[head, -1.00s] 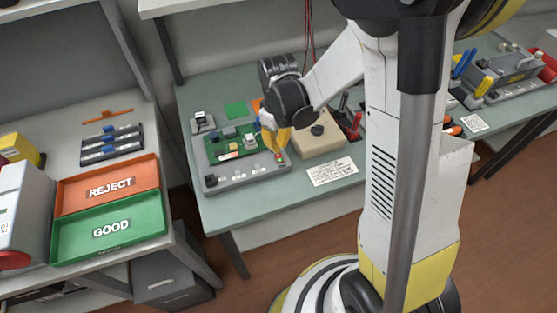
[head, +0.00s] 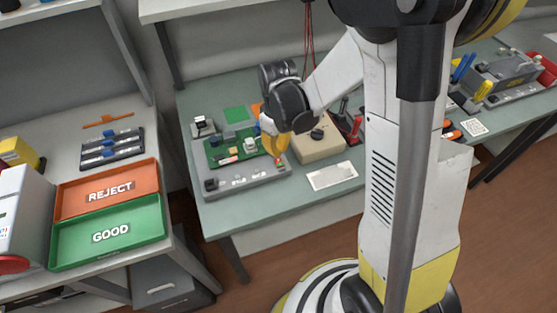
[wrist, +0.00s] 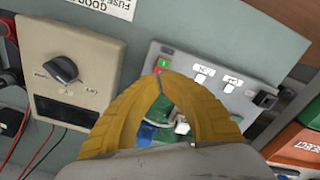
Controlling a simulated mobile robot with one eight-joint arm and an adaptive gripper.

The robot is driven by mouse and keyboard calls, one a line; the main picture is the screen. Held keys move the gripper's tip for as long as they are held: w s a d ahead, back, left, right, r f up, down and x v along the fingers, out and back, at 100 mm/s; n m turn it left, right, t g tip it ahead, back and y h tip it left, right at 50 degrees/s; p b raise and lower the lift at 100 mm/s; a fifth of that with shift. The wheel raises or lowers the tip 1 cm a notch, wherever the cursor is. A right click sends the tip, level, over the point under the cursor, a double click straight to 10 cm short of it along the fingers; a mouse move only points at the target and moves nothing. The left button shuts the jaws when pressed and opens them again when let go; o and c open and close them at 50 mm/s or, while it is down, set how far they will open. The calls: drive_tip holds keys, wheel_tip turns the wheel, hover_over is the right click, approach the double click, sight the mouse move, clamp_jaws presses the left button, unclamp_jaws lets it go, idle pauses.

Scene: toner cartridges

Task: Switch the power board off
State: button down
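My gripper (head: 277,156) points down at that corner. In the wrist view its yellow fingers (wrist: 162,74) curve together and meet at the tips, with nothing seen between them. I cannot tell whether the tips touch the switch.
A beige box (head: 318,146) with a black dial stands right of the board, close to my gripper. A white printed card (head: 332,176) lies in front of it. The left bench holds an orange REJECT tray (head: 75,203) and a green GOOD tray (head: 75,246).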

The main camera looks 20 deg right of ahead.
drive_tip(key=shift+f+b, duration=1.65)
drive_tip(key=shift+f, duration=0.2)
idle(1.0)
drive_tip(key=shift+r, duration=0.15)
drive_tip(key=shift+r+p, duration=2.5)
drive_tip(key=shift+r, duration=0.9)
drive_tip(key=shift+r, duration=0.1)
drive_tip(key=s+r+m+t+b, duration=0.3)
drive_tip(key=s+r+m+t, duration=0.3)
drive_tip(key=s+r, duration=0.6)
drive_tip(key=shift+s+r+t, duration=0.35)
drive_tip(key=shift+r+t, duration=0.25)
drive_tip(key=shift+r, duration=0.35)
